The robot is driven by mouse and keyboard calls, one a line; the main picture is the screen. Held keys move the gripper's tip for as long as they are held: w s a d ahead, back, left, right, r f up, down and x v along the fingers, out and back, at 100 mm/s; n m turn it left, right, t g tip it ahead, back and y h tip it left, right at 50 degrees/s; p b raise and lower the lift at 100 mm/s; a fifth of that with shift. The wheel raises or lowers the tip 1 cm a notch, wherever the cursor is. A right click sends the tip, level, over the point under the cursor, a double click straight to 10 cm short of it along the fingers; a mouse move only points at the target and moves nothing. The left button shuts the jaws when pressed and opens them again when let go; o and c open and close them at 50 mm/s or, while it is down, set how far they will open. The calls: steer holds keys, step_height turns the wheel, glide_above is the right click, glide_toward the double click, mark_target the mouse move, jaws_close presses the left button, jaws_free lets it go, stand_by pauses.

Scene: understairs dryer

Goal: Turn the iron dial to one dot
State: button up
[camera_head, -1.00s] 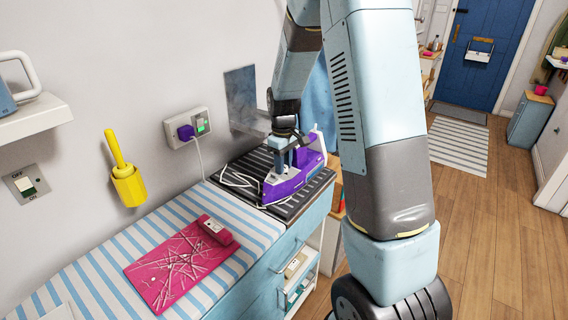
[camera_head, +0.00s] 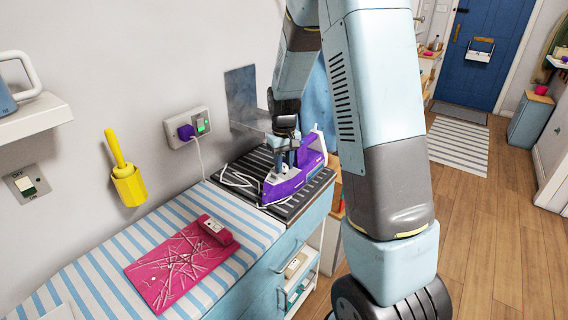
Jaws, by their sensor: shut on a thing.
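The purple and grey iron (camera_head: 290,185) stands on a dark ribbed mat (camera_head: 312,190) at the far end of the striped worktop. My gripper (camera_head: 282,166) reaches down from above and is shut at the near upper part of the iron, where the dial appears to be. The dial and its dots are hidden by the gripper or too small to make out. The iron's white cord (camera_head: 238,180) lies loosely on the mat to the left.
A wall socket (camera_head: 190,128) with a purple plug is behind. A pink board (camera_head: 180,262) with pale strands lies on the striped worktop (camera_head: 95,275). A yellow holder (camera_head: 128,185) hangs on the wall.

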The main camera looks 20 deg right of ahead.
mark_target(284, 166)
steer(key=shift+m, duration=2.2)
steer(key=o, duration=0.8)
steer(key=shift+c, duration=0.2)
steer(key=shift+r, duration=0.15)
step_height(284, 166, up, 13)
steer(key=shift+r, duration=0.2)
steer(key=shift+w, duration=0.1)
